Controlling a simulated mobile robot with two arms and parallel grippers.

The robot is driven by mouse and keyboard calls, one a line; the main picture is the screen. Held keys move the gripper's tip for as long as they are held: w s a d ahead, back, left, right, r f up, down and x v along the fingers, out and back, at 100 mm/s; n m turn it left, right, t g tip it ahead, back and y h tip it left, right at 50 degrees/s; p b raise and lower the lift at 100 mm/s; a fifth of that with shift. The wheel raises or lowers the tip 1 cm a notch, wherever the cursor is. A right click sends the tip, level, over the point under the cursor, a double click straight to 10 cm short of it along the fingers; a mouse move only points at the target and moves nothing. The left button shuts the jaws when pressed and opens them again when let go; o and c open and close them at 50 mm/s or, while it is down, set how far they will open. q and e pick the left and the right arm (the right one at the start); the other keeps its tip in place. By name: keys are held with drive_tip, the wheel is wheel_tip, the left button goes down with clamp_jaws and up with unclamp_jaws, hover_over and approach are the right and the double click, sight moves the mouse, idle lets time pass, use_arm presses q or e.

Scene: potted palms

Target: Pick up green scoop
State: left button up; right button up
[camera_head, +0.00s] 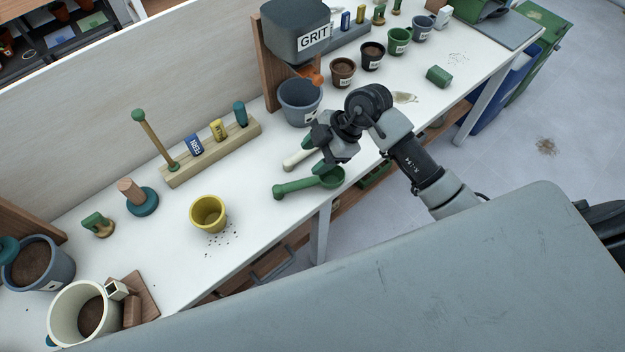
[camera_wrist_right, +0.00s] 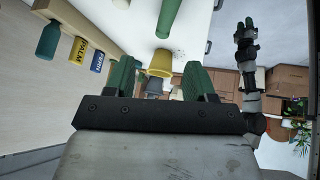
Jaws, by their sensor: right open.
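The green scoop (camera_head: 292,187) lies on the white bench near its front edge, handle to the left and round bowl to the right. In the right wrist view, a green bar that looks like its handle (camera_wrist_right: 170,17) shows at the top. My right gripper (camera_head: 314,154) is just behind and above the scoop, open and empty. Its green fingers stand apart in the wrist view (camera_wrist_right: 159,68). A cream-handled tool (camera_head: 297,159) lies beside the scoop, partly hidden by the gripper. My left gripper (camera_wrist_right: 244,30) shows small in the wrist view; its jaws are unclear.
A yellow pot (camera_head: 208,214) with spilled specks stands left of the scoop. A wooden rack (camera_head: 212,154) with labelled pegs is behind. The GRIT dispenser (camera_head: 296,30) stands over a grey pot (camera_head: 299,103) at the back. Bare bench lies between the yellow pot and the scoop.

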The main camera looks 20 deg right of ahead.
sight(314, 178)
drive_tip(key=d+h, duration=0.1)
drive_tip(key=d+f+m+h, duration=0.1)
drive_tip(key=d, duration=0.1)
drive_tip(key=shift+g, duration=0.4)
drive_tip(key=x, duration=0.4)
drive_tip(key=shift+s+d+f, duration=0.1)
drive_tip(key=shift+f, duration=0.25)
drive_tip(key=shift+p+x, duration=0.75)
drive_tip(key=shift+x, duration=2.3)
drive_tip(key=shift+c, duration=0.5)
clamp_jaws()
